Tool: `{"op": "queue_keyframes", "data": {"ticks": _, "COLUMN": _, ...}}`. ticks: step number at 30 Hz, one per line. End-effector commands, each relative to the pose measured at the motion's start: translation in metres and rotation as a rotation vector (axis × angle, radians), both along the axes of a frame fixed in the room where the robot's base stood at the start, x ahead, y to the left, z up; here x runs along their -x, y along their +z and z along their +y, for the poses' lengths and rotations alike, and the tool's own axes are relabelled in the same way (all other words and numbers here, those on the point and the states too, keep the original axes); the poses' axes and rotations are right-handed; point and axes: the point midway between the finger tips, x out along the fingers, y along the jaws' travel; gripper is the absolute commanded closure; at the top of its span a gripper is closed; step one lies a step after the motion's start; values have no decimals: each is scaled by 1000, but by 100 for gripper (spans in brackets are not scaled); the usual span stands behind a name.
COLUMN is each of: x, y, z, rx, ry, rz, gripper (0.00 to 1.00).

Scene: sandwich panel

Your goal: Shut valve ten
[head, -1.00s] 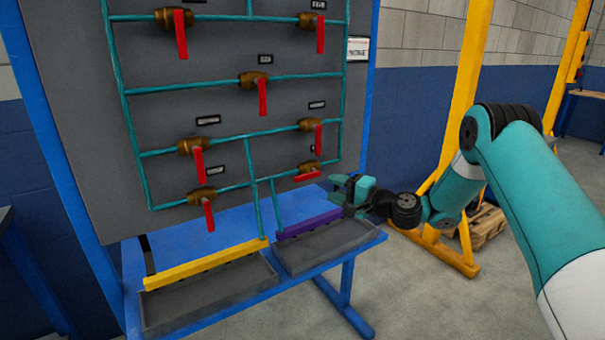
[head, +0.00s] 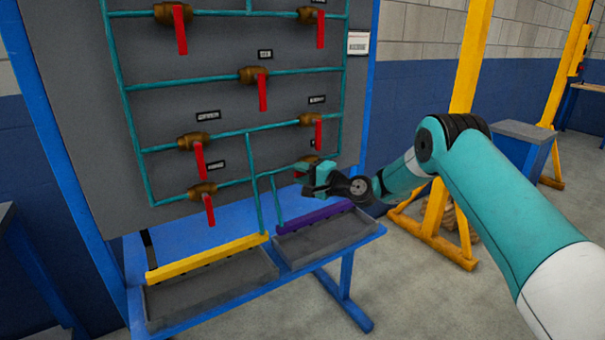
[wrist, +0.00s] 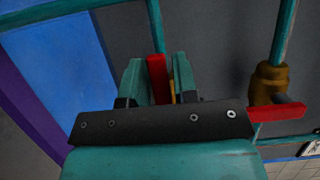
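The lower right valve (head: 306,161) on the grey panel is mostly hidden behind my gripper (head: 312,178) in the head view. In the wrist view its red handle (wrist: 157,75) lies between the two teal fingers of my gripper (wrist: 160,72), along the line of its pipe. The fingers are apart, one on each side of the handle. A narrow gap shows on the right side; contact on the left side I cannot tell. The valve labels are too small to read, so I cannot confirm which one is valve ten.
The valve above (head: 310,121) has its red handle hanging down, close by in the wrist view (wrist: 268,82). Other valves on the panel also have handles down. Below are a yellow strip (head: 205,258), a purple strip (head: 314,216) and grey trays on a blue bench.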

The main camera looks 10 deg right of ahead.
Motion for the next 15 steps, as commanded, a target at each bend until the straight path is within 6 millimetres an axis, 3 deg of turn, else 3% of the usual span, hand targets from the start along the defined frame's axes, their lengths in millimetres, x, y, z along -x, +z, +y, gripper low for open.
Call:
{"op": "queue_keyframes", "data": {"ticks": 1, "x": 0, "y": 0, "z": 0, "rx": 0, "ry": 0, "rz": 0, "gripper": 85}}
{"op": "queue_keyframes", "data": {"ticks": 3, "x": 0, "y": 0, "z": 0, "rx": 0, "ry": 0, "rz": 0, "gripper": 100}}
{"op": "queue_keyframes", "data": {"ticks": 15, "x": 0, "y": -3, "z": -1, "rx": 33, "ry": 0, "rz": -9, "gripper": 100}}
